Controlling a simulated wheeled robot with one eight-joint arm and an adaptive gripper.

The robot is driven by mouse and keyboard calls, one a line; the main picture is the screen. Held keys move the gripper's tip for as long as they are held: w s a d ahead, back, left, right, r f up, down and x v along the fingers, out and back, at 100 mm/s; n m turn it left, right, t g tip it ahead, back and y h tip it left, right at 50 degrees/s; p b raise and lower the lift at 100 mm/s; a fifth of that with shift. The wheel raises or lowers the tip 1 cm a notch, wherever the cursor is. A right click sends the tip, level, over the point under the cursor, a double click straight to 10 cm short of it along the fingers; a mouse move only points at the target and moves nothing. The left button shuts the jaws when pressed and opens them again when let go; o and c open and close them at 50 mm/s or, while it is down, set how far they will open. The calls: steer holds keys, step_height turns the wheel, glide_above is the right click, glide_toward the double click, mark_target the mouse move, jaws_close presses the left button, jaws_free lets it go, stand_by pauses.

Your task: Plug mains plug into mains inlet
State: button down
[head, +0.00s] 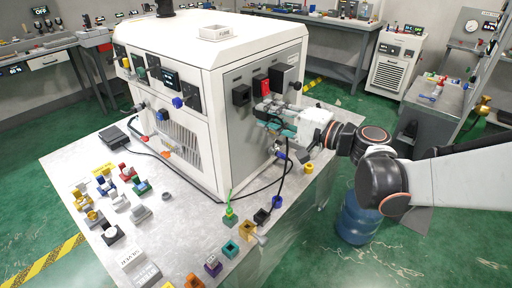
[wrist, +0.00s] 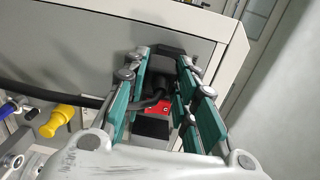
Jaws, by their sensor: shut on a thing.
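My gripper (head: 264,112) is at the side panel of the white machine (head: 262,140), just below the fittings there. In the wrist view its teal fingers (wrist: 163,62) are shut on the black mains plug (wrist: 160,84), whose dark cable (wrist: 95,101) runs off to the left. The fingers hide much of the plug. The panel carries a black box (head: 241,95), a red box (head: 261,85) and a dark grey box (head: 284,77). I cannot tell which of them is the mains inlet, nor whether the plug touches one.
The metal table (head: 180,235) holds several small coloured connectors and blocks near its front. A black cable (head: 283,183) hangs beside the machine and loops onto the table. A yellow connector (wrist: 58,120) shows at left in the wrist view. A blue barrel (head: 355,218) stands on the floor.

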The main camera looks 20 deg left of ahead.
steer(key=shift+w+d+r+m+t, duration=0.15)
steer(key=shift+w+d+r+t, duration=0.1)
steer(key=shift+d+r, duration=0.15)
steer(key=shift+w+d+r+m+t, duration=0.15)
steer(key=shift+d+r+t, duration=0.15)
steer(key=shift+d, duration=0.15)
steer(key=shift+s, duration=0.1)
steer(key=shift+x, duration=2.35)
steer(key=shift+b+x, duration=0.3)
steer(key=shift+x, duration=0.6)
steer(key=c, duration=1.2)
jaws_free()
